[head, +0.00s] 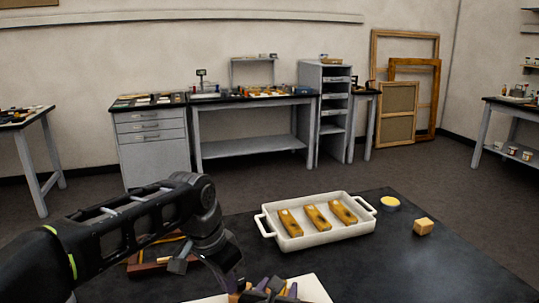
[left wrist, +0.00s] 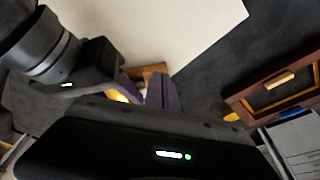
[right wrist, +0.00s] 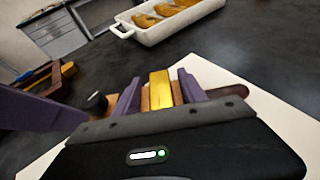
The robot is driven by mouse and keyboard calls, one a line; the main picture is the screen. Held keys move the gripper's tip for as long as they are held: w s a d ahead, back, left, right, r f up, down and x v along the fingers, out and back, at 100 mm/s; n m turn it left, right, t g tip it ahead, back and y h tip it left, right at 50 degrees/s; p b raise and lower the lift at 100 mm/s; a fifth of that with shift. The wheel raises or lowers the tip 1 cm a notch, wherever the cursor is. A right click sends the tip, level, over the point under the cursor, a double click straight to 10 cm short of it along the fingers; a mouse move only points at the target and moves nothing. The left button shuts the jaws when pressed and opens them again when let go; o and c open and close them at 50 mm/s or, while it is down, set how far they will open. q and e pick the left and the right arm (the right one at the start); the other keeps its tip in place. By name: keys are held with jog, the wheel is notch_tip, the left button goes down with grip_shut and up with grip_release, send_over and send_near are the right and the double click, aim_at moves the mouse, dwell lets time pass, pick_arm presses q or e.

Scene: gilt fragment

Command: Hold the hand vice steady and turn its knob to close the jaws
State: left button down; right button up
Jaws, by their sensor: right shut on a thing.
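The hand vice shows in the right wrist view as a brass-and-wood body (right wrist: 160,90) between the purple fingers of my right gripper (right wrist: 165,92), which is shut on it. Its dark knob (right wrist: 97,103) sticks out on the left side. In the head view my right gripper (head: 270,290) is at the bottom edge and hides most of the vice. My left gripper (head: 236,278) is beside it on the left. In the left wrist view its two fingers (left wrist: 164,90) lie together with nothing seen between them. In the right wrist view its fingertip is close to the knob; contact is unclear.
A pale board (right wrist: 255,115) lies under the grippers on the dark table (head: 420,270). A white tray (head: 318,238) with three yellow-brown pieces stands behind, with a round tin (head: 390,203) and a wooden block (head: 423,227) to its right. A brown wooden frame (left wrist: 275,92) lies on the left.

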pick_arm(q)
jog(key=shift+s, duration=0.25)
jog(key=shift+r, duration=0.15)
jog(key=shift+w+d+v, duration=0.1)
jog(key=shift+w+v, duration=0.05)
jog(key=shift+v, duration=0.8)
jog(key=shift+w+d+v, duration=0.1)
jog(key=shift+w+v, duration=0.1)
jog(key=shift+v, duration=0.75)
jog(key=shift+w+d+v, duration=0.1)
jog(key=shift+w+v, duration=0.05)
jog(key=shift+v, duration=0.8)
jog(key=shift+r, duration=0.2)
jog(key=shift+w+r, duration=0.15)
jog(key=shift+r, duration=0.3)
jog(key=shift+f, duration=0.15)
